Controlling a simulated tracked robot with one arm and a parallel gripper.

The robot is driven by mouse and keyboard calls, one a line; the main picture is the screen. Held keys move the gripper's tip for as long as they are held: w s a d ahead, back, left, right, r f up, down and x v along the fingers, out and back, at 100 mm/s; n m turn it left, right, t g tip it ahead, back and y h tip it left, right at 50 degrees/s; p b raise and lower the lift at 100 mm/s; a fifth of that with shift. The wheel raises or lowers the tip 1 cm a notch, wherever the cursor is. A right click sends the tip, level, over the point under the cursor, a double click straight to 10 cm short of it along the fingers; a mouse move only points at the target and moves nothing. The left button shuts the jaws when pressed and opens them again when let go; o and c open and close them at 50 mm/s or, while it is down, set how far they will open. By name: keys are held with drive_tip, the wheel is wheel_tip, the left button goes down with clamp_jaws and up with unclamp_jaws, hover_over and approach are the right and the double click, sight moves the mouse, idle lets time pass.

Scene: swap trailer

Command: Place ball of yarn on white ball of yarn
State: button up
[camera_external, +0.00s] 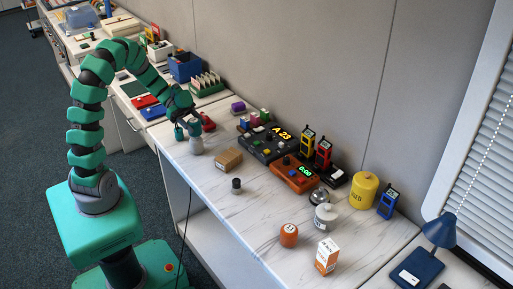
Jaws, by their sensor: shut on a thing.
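My gripper (188,130) is at the left part of the marble-topped counter (228,196). It is shut on a small grey-white rounded thing (196,148), held at or just above the counter top. I cannot tell whether this thing is a ball of yarn, or whether it touches the counter. No ball of yarn can be made out clearly at this size. A white rounded container (325,217) and an orange rounded container (289,235) stand at the right front. A red item (207,122) lies just beyond the gripper.
A cardboard box (229,159) and a dark small cylinder (236,186) stand right of the gripper. An orange-white carton (327,256) stands in front. The counter's front middle is clear.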

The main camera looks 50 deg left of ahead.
drive_tip(key=shift+f, duration=0.9)
drive_tip(key=shift+r, duration=0.1)
drive_tip(key=o, duration=1)
drive_tip(key=shift+c, duration=0.2)
drive_tip(key=p+v, duration=0.2)
drive_tip(key=v, duration=1)
drive_tip(key=shift+p, duration=0.4)
